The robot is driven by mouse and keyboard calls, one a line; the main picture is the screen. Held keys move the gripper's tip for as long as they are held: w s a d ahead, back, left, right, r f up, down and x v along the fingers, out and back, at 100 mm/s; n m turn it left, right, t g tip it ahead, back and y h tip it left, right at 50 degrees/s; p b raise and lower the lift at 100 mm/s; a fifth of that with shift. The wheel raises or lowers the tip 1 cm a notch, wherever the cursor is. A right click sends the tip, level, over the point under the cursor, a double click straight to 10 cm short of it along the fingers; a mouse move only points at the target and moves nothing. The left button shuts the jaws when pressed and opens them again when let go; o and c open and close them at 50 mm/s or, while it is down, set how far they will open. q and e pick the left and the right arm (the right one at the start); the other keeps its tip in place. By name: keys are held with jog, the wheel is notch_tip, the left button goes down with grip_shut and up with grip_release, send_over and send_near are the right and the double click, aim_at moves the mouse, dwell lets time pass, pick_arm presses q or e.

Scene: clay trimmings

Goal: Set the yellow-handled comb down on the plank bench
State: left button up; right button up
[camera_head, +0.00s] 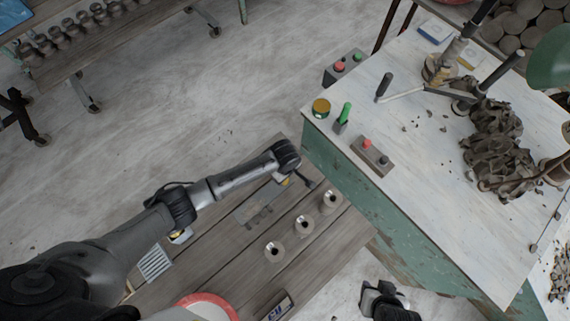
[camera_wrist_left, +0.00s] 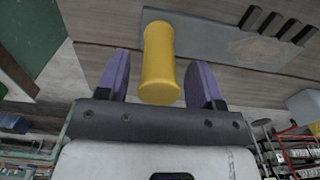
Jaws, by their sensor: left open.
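The comb is a flat grey plate (camera_wrist_left: 210,40) with a yellow handle (camera_wrist_left: 161,62). In the head view its plate (camera_head: 256,206) lies on the plank bench (camera_head: 215,258), left of the small grey pots. My left gripper (camera_wrist_left: 160,80) is open, with its two purple fingers on either side of the yellow handle and gaps showing beside it. In the head view my left wrist hides most of the handle and the fingers. A dark part of my right arm (camera_head: 385,300) shows at the bottom edge; its fingers cannot be made out.
Three small grey pots (camera_head: 303,225) stand in a row on the bench. A white-topped green table (camera_head: 420,130) rises close to the right, with a green-handled tool (camera_head: 344,114) and a round tin (camera_head: 321,108) near its corner. A ribbed grey piece (camera_head: 155,263) lies at the left.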

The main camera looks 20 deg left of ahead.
pick_arm(q)
jog(key=shift+r, duration=0.1)
jog(key=shift+r, duration=0.3)
notch_tip(320, 180, up, 12)
jog(key=p, duration=0.1)
jog(key=shift+f+p, duration=0.25)
jog(key=shift+p, duration=0.15)
jog(key=s+m+t+h, duration=0.2)
jog(key=s+m, duration=0.6)
jog(key=s, duration=0.5)
jog(key=s+a+r+m+t+y, duration=0.1)
jog(key=s+a+r+m, duration=0.2)
jog(key=s+a+m, duration=0.3)
jog(key=s+a, duration=0.3)
jog(key=s, duration=0.2)
jog(key=shift+r+m+t+y, duration=0.3)
jog(key=shift+r+m+y, duration=0.05)
jog(key=shift+m+y, duration=0.05)
jog(key=shift+s, duration=0.1)
